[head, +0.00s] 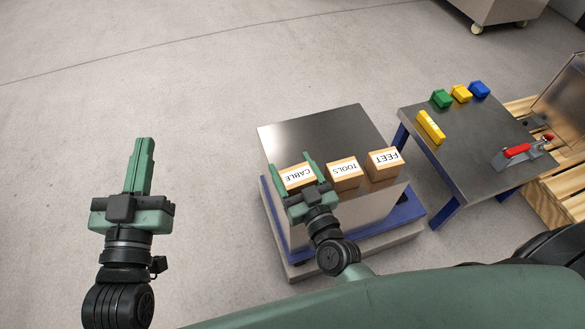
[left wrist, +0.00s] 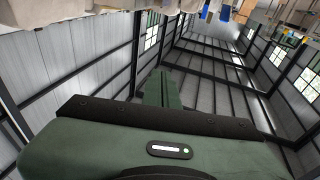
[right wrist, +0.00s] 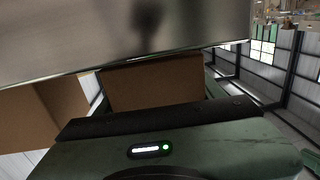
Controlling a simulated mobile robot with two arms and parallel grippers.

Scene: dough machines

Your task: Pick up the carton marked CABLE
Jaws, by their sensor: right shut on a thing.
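The carton marked CABLE (head: 297,178) is a small brown box with a white label, at the left of a row of cartons on a metal-topped stand (head: 320,125). My right gripper (head: 296,167) is shut on it, one finger on each side. In the right wrist view the carton's brown face (right wrist: 150,85) fills the space between the fingers, close against the metal top; I cannot tell whether it touches. My left gripper (head: 145,145) is shut and empty, above open floor left of the stand.
Cartons marked TOOLS (head: 343,173) and FEET (head: 384,164) stand to the right of CABLE. A blue-legged table (head: 465,145) farther right holds green (head: 441,98), yellow (head: 461,93) and blue (head: 479,89) blocks, a yellow bar (head: 431,127) and a red-handled clamp (head: 520,151).

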